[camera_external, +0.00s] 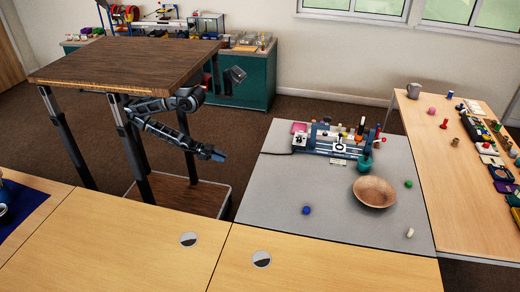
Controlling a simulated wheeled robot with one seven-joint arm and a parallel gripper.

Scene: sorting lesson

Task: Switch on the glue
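A blue bench device (345,147) with several small parts in white, red, yellow and black stands at the back of the grey tabletop (270,215). A dark cable leaves its left side. I cannot tell which part is the glue or its switch; they are too small. A pink and white piece (299,127) sits at its left end, and a teal rounded piece (365,163) at its right front. My gripper (219,156) hangs left of the grey tabletop, well apart from the device, pointing right and down. Its fingers are too small to show whether they are open.
A brown bowl (374,191), a blue ball (306,210), a green ball (408,184) and a pale peg (410,232) are on the grey tabletop. Its left front is mostly clear. The right table (430,150) holds many small objects. Wooden tables (130,240) line the front.

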